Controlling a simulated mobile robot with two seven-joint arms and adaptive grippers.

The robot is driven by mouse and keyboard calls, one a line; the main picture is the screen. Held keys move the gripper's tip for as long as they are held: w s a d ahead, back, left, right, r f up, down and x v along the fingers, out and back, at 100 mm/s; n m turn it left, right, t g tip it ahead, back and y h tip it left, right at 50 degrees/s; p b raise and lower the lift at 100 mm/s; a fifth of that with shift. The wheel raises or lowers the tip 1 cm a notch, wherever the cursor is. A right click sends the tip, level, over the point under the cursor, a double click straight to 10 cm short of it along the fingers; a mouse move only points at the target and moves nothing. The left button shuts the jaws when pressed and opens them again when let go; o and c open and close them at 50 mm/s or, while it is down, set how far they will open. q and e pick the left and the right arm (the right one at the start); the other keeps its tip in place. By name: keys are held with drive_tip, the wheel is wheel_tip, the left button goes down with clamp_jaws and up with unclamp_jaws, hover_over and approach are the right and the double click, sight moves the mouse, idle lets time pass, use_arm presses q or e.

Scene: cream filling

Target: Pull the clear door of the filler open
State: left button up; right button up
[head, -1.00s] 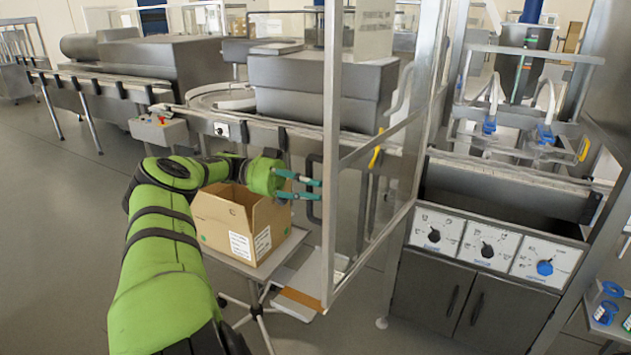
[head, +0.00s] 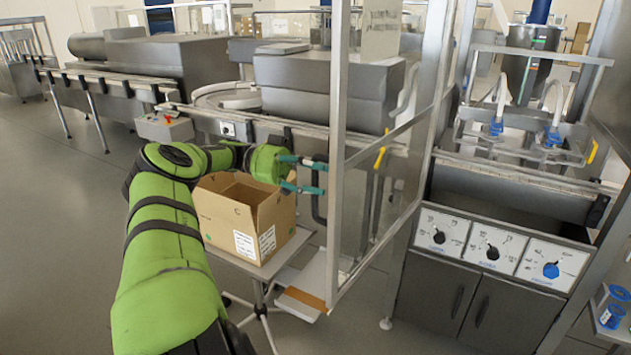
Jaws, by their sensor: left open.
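The clear door (head: 338,130) of the filler is a tall metal-framed panel. It stands swung out from the filler (head: 490,250), towards the left and front. A black bar handle (head: 317,205) is at its left edge. My left gripper (head: 325,179) comes in from the left with its teal fingers spread apart. The fingertips are at the handle, one higher than the other. I cannot tell whether they touch it. My right gripper is not in view.
An open cardboard box (head: 225,215) stands on a small stand (head: 300,237) under my left forearm. A conveyor (head: 110,83) runs behind. The filler's front has dials (head: 492,250) and dark cupboard doors. Grey floor (head: 60,230) is clear at the left.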

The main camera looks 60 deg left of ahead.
sight(316, 155)
use_arm(q)
wheel_tip(316, 155, up, 7)
drive_tip(key=shift+r, duration=0.1)
idle(0.7)
